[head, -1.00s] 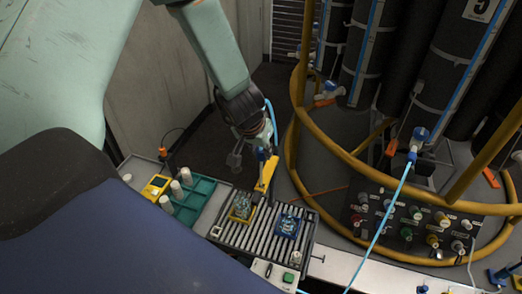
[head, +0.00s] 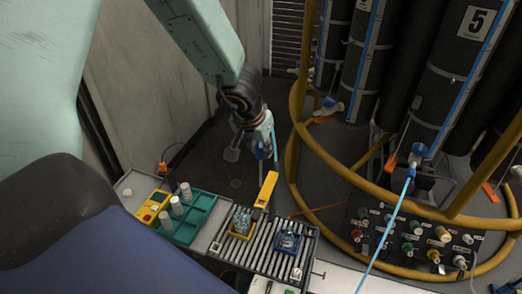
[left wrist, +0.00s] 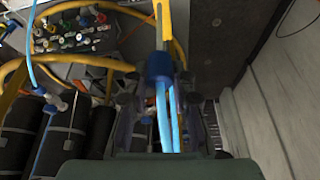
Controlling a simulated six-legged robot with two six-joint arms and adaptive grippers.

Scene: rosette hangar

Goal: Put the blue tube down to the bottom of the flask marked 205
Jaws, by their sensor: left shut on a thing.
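My left gripper (head: 258,150) hangs above and behind the roller tray. In the left wrist view it (left wrist: 160,95) is shut around a blue fitting (left wrist: 160,65), with light-blue tube (left wrist: 166,120) running between the fingers. The light-blue tube (head: 275,145) also shows beside the gripper in the head view. A clear flask (head: 241,219) stands in a yellow holder on the tray, and another clear piece (head: 288,242) sits in a blue holder to its right. The gripper is well apart from both. No 205 marking is readable. My right gripper is not in view.
A green rack (head: 190,222) with white containers is to the left. A yellow pipe frame (head: 310,150), black cylinders and a knob panel (head: 410,235) are to the right.

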